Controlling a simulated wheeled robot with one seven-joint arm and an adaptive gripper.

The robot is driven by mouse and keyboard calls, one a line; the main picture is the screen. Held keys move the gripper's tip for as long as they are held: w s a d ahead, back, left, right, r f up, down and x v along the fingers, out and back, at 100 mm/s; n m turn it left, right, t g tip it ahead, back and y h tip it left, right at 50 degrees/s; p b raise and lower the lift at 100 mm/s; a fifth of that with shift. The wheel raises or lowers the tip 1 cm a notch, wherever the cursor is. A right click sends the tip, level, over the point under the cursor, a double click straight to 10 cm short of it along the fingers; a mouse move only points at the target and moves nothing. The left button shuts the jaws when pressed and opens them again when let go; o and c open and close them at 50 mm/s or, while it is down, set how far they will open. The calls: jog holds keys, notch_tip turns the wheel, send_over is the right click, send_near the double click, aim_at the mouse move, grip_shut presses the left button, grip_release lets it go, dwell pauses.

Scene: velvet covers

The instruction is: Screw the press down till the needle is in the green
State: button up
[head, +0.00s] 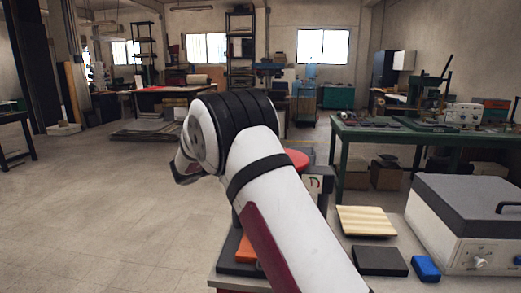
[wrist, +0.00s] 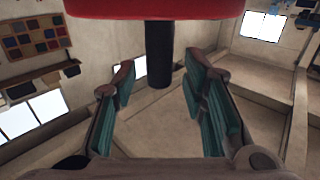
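The press is mostly hidden behind my arm in the head view. Its red round top (head: 297,158) and a white dial with a little green and red (head: 314,184) show at the arm's right edge. The needle is too small to read. In the wrist view a red rim (wrist: 215,9) spans the top, and a black upright cylinder (wrist: 159,55) hangs from it. My gripper (wrist: 160,75) is open, its teal-padded fingers to either side of the cylinder in the picture. I cannot tell whether the cylinder is between the fingers or beyond them. In the head view the fingers are mostly hidden.
On the bench are an orange block (head: 246,250), a pale wooden board (head: 365,221), a black block (head: 379,261), a blue block (head: 426,268) and a white machine with a dark lid (head: 470,213). A green table (head: 420,137) stands behind. Floor at left is clear.

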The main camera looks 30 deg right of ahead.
jog(key=v, duration=1)
jog(key=shift+s+a, duration=0.1)
jog(key=shift+r, duration=0.1)
notch_tip(320, 180, up, 16)
jog(key=w+a+n+t+y+p, duration=0.25)
jog(key=n+t+y, duration=0.45)
jog(key=t, duration=0.4)
jog(key=s+a+r+n+y+p, duration=0.3)
jog(key=s+a+r+n+y, duration=0.15)
jog(key=s+a+y, duration=0.4)
jog(key=s+d+f+n+g+p, duration=0.1)
jog(key=s+f+g, duration=0.2)
jog(key=s, duration=1.1)
jog(key=s+d+f+n+g+y+p, duration=0.1)
jog(key=s+f+g, duration=0.3)
jog(key=s, duration=1)
jog(key=s+d+f+n+g+y+p, duration=0.1)
jog(key=s+d+f+g, duration=0.2)
jog(key=s+f, duration=0.5)
jog(key=s, duration=0.6)
jog(key=shift+d+n+g, duration=0.2)
jog(key=shift+n+g, duration=0.15)
jog(key=shift+g, duration=0.05)
